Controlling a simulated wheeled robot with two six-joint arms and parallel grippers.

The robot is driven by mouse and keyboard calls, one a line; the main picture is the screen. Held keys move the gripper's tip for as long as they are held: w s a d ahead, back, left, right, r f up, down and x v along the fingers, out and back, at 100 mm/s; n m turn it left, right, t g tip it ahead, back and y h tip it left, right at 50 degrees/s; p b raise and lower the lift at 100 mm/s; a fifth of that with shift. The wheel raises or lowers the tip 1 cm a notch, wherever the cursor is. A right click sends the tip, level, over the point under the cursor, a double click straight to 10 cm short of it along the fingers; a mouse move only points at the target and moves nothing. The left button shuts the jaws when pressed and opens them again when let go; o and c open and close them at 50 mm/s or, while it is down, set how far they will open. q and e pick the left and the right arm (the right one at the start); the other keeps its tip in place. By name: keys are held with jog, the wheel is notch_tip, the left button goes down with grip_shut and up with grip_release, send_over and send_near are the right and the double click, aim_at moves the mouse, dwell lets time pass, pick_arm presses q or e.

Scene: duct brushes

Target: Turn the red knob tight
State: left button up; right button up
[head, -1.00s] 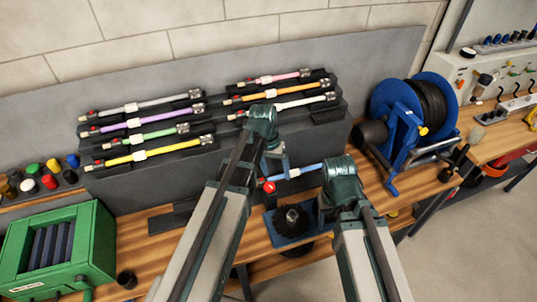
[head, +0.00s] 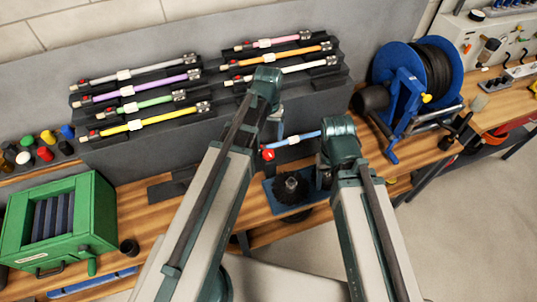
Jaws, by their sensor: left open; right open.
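The red knob (head: 268,154) is at the left end of a light blue rod (head: 305,137), which has a white collar near the knob. The rod lies roughly level, in front of the rack and above the bench. My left gripper (head: 278,131) points down just above and beside the knob end; it is open, but its fingers are small and partly hidden by my wrist. My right gripper (head: 325,176) is open below the rod's right end, mostly hidden behind its wrist. Whether either gripper touches the rod cannot be told.
A rack (head: 140,148) behind holds several coloured rods. A black round brush (head: 291,187) sits on a blue base below the rod. A blue reel (head: 417,85) stands right, a green box (head: 60,220) left. Bare bench (head: 140,210) shows between the box and my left arm.

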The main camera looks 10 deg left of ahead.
aim_at(268, 153)
pick_arm(q)
notch_tip(268, 153, down, 10)
jog(key=b, duration=0.9)
jog(key=shift+f, duration=0.1)
jog(key=shift+c, duration=0.3)
grip_shut()
jog(key=shift+m, duration=1.5)
jog(key=shift+o, duration=0.3)
grip_release()
